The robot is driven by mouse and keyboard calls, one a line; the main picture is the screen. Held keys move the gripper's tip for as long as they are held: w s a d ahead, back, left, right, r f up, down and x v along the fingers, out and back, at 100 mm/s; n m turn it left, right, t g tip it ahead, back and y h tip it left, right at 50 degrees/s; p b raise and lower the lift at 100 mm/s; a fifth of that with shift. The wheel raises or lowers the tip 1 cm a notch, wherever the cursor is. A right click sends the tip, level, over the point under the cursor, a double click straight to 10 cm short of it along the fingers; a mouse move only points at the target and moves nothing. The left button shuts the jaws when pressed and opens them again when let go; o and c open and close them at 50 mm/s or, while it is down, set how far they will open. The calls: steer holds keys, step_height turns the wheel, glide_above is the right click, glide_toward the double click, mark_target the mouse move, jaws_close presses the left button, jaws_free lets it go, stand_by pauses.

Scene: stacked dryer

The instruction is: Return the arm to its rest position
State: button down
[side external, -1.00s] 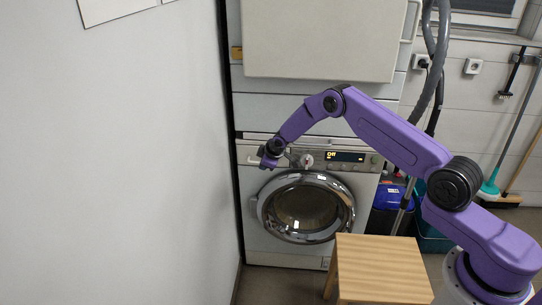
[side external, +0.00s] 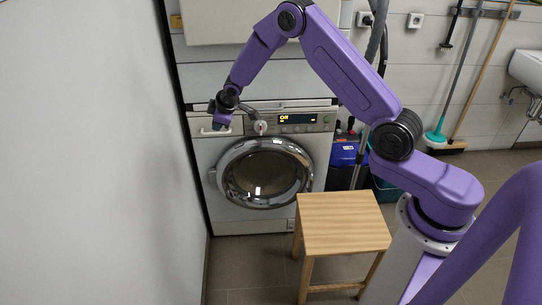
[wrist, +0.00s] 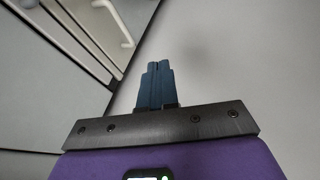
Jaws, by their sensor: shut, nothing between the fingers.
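My gripper (side external: 221,120) is at the upper left of the washing machine (side external: 198,160), in front of its control panel in the side external view. The purple arm bends up high and then down to it. In the wrist view my gripper (wrist: 156,68) shows its dark blue fingers side by side and closed, with nothing between them. Whether the gripper touches the machine cannot be told from the side view; in the wrist view the fingertips look clear of everything.
The washer's display (side external: 297,118) lights up "Off" and its round door (side external: 265,172) is closed. A wooden stool (side external: 343,222) stands in front. A blue container (side external: 346,153) is right of the machine. A pale wall (side external: 90,160) bounds the left side.

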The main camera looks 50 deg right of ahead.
steer(key=s+a+r+n+g, duration=0.1)
steer(key=s+a+r, duration=0.3)
steer(key=s, duration=0.3)
steer(key=s+a+r+g+y, duration=0.1)
steer(key=s+a+r, duration=0.25)
steer(key=s, duration=0.25)
steer(key=s+a+r+n, duration=0.1)
steer(key=s+a+r, duration=0.25)
steer(key=s, duration=0.35)
steer(key=s+d+r+g, duration=0.1)
steer(key=s+d, duration=0.1)
steer(key=s, duration=0.7)
steer(key=s+d+r+n+g, duration=0.1)
steer(key=s+d+r, duration=0.1)
steer(key=s, duration=0.8)
steer(key=s+d+r+n+g, duration=0.1)
steer(key=s+d+g, duration=0.1)
steer(key=s, duration=0.8)
steer(key=shift+s+d+r, duration=0.15)
steer(key=shift+d+r, duration=0.05)
steer(key=shift+d, duration=0.3)
